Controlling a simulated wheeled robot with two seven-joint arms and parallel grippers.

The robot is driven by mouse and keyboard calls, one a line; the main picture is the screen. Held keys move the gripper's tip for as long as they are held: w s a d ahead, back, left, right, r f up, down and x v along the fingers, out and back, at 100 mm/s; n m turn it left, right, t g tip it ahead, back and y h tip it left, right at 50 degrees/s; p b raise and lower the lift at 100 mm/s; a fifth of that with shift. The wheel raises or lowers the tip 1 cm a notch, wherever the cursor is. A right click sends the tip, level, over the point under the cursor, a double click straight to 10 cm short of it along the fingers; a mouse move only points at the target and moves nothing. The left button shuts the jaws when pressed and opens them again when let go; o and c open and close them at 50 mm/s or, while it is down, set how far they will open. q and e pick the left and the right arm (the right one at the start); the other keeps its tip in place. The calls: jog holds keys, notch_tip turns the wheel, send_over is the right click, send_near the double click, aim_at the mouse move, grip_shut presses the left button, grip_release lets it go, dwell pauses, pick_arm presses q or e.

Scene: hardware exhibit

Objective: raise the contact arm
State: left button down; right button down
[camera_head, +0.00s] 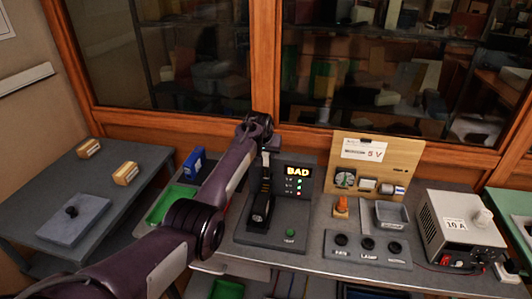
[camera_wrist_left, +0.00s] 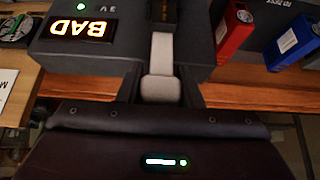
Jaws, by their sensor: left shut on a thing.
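The tester (camera_head: 283,233) is a dark grey unit on the bench, with a display lit "BAD" (camera_head: 297,171) and small indicator lights. Its contact arm is a dark upright part partly hidden by my gripper in the head view. In the left wrist view a pale grey grip piece of the contact arm (camera_wrist_left: 161,85) sits between the two fingers. My left gripper (camera_head: 266,160) reaches down over the tester from above and is shut on that piece. It also shows in the wrist view (camera_wrist_left: 162,92). My right gripper is not in view.
A blue box (camera_head: 194,163) and green tray (camera_head: 168,204) stand left of the tester. A red box (camera_wrist_left: 234,32) shows in the wrist view. Right are a control panel with knobs (camera_head: 367,248), a board marked "5 V" (camera_head: 376,160) and a "10 A" supply (camera_head: 459,230). Glass cabinets close the back.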

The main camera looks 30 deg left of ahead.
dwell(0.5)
pick_arm(q)
jog(key=c, duration=1.4)
grip_release()
jog(key=o, duration=0.4)
jog(key=shift+w+f, duration=0.2)
jog(key=shift+s+r, duration=0.1)
jog(key=shift+s+d+r, duration=0.1)
jog(key=shift+s+r, duration=0.25)
jog(key=shift+r, duration=0.3)
jog(key=b+v, duration=0.1)
jog(key=v, duration=0.5)
